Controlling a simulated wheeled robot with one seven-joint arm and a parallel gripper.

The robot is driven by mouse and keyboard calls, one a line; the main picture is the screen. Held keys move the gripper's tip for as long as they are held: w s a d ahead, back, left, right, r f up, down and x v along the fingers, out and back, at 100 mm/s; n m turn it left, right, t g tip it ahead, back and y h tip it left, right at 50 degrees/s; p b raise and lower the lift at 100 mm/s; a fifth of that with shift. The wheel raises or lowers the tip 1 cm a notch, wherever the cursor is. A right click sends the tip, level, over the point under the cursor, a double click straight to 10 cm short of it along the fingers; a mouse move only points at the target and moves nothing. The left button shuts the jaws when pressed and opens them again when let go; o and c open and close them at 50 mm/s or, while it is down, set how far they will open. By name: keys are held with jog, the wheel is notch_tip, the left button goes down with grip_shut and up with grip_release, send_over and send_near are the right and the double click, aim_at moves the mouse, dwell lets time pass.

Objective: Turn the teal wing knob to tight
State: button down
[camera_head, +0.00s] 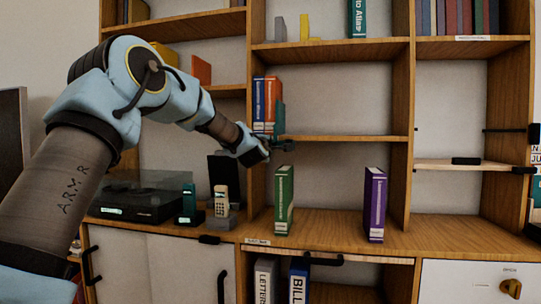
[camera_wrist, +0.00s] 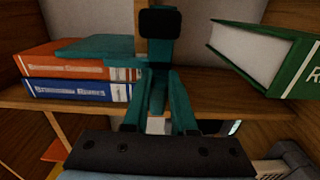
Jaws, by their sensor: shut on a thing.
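In the wrist view, a teal piece (camera_wrist: 160,52), which I take for the wing knob, stands at the front edge of the middle shelf, with a black block (camera_wrist: 160,22) beyond it. My gripper (camera_wrist: 158,80) is shut on it, its two teal fingers drawn together. In the head view my gripper (camera_head: 277,146) is at the left end of that shelf, just below a teal upright (camera_head: 281,117) beside the orange book. Fingers and knob are similar in colour, so the grasp is hard to make out. I cannot read any tight mark or the knob's angle.
A blue book (camera_head: 258,103) and an orange book (camera_head: 272,104) stand close above my gripper. A green book (camera_head: 284,200) and a purple book (camera_head: 375,205) stand below. The middle shelf (camera_head: 350,138) is clear to the right. A phone (camera_head: 221,201) stands lower left.

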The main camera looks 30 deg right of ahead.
jog(key=shift+n, duration=0.3)
jog(key=c, duration=0.7)
grip_release()
jog(key=b+v, duration=0.2)
jog(key=v, duration=0.8)
jog(key=shift+s+a+b, duration=0.3)
jog(key=shift+b, duration=0.1)
